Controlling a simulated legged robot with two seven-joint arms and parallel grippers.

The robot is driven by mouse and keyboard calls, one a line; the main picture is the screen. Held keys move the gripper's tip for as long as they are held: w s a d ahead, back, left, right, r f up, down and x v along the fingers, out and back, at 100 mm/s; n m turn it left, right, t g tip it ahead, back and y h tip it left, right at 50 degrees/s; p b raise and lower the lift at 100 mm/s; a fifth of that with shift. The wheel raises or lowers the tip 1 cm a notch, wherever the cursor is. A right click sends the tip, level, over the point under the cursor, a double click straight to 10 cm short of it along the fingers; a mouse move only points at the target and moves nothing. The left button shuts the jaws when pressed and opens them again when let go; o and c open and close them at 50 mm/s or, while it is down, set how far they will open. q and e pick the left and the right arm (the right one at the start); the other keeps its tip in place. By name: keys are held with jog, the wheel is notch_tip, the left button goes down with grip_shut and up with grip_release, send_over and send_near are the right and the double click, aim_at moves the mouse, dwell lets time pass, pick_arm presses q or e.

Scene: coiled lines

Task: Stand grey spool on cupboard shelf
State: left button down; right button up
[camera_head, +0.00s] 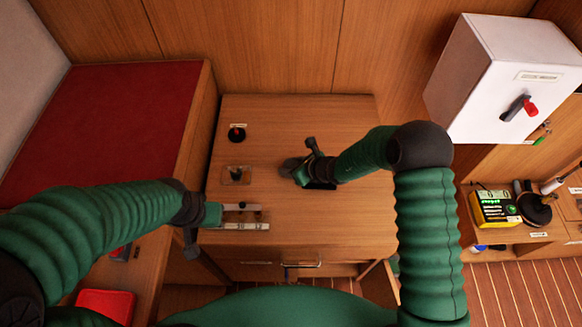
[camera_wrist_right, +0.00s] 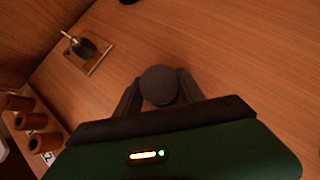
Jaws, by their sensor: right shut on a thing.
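In the right wrist view my right gripper (camera_wrist_right: 158,92) is shut on a dark grey round thing (camera_wrist_right: 158,82), likely the grey spool, with a finger on each side. In the head view I cannot tell the spool apart from the dark fingers. My left gripper (camera_head: 192,228) is at the table's left front edge, beside a labelled rack; its jaw opening is not clear. A white cupboard (camera_head: 508,75) with a red-tipped handle is on the right; no shelf inside it shows.
On the wooden table (camera_head: 330,225) are a small tray (camera_head: 236,176) with a dark object, a red-topped black knob (camera_head: 237,133) and the rack (camera_head: 243,226), with brown cylinders (camera_wrist_right: 36,121) in the wrist view. A yellow device (camera_head: 494,208) is at right. The table's right part is clear.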

aim_at(291, 165)
grip_shut()
jog(key=shift+r, duration=0.55)
notch_tip(291, 165, up, 3)
jog(key=shift+f, duration=0.2)
jog(key=s+b, duration=0.1)
jog(key=s, duration=0.4)
jog(key=s+r+b, duration=0.1)
jog(key=s, duration=0.4)
jog(key=s+b, duration=0.1)
jog(key=s, duration=0.5)
jog(key=shift+r, duration=0.15)
jog(key=d+r+n+p, duration=0.1)
jog(key=d+r+p, duration=0.3)
jog(key=d, duration=0.5)
jog(key=s+d+r+g+p, duration=0.1)
jog(key=d+r+p, duration=0.3)
jog(key=d, duration=0.6)
jog(key=shift+d+r+n+y+p, duration=0.15)
jog(key=shift+d+n+y+p, duration=0.05)
jog(key=shift+n+y+p, duration=0.25)
